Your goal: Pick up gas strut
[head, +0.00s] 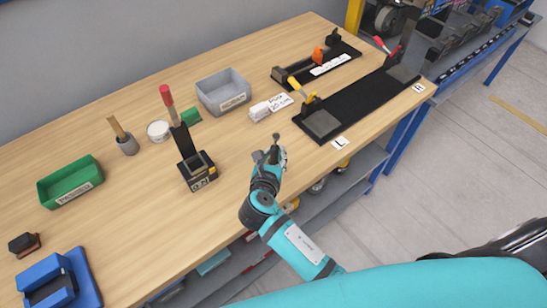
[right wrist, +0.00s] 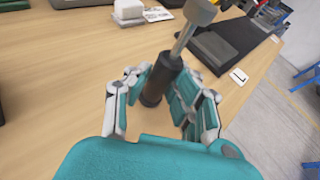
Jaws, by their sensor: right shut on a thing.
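The gas strut (right wrist: 160,80) has a dark cylinder, a thinner grey rod and a grey end cap. It stands roughly upright, leaning in the right wrist view. My right gripper (right wrist: 155,88) is shut on its dark cylinder, with a finger on each side. In the head view the strut's upper end (head: 274,143) sticks up from my right gripper (head: 270,157), near the table's front edge. Whether its lower end touches the table cannot be told. My left gripper is not in view.
On the wooden table (head: 130,235) stand a black fixture with a red handle (head: 195,165), a grey bin (head: 223,92), a green bin (head: 70,182) and a blue block (head: 55,285). Black fixture plates (head: 350,105) lie at right. The wood left of my gripper is clear.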

